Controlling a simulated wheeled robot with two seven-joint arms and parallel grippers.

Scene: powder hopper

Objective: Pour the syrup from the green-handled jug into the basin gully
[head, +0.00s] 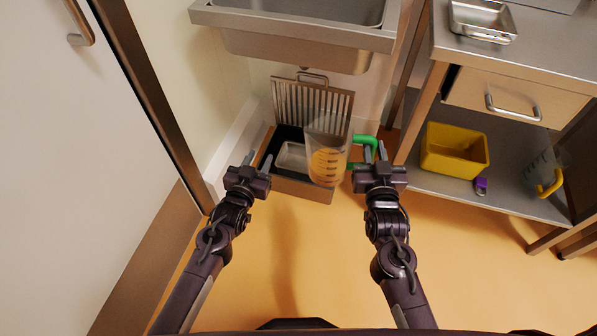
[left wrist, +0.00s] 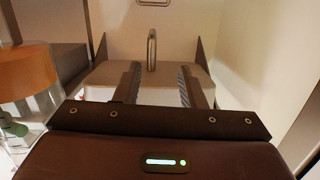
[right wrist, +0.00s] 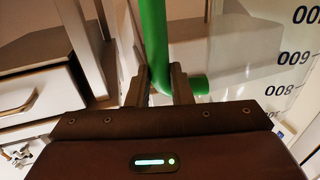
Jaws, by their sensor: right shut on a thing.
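The clear jug (head: 327,152) with the green handle (head: 364,140) holds amber syrup (head: 326,168) in its lower part. It looks roughly upright, over the right side of the open gully box (head: 302,188) beneath the basin (head: 300,45). Whether its base touches anything is unclear. My right gripper (head: 374,154) is shut on the green handle, which also shows in the right wrist view (right wrist: 154,40). My left gripper (head: 259,162) is open and empty at the gully's left edge. The slotted grate (head: 312,102) stands raised at the gully's back. A metal tray-like part (head: 291,155) shows inside.
A steel bench (head: 540,50) with a drawer (head: 515,100) stands at the right. Its lower shelf (head: 440,188) holds a yellow bin (head: 455,150), a small purple item (head: 481,186) and a yellow-handled clear jug (head: 549,184). A white door (head: 60,170) is at left. The front floor is clear.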

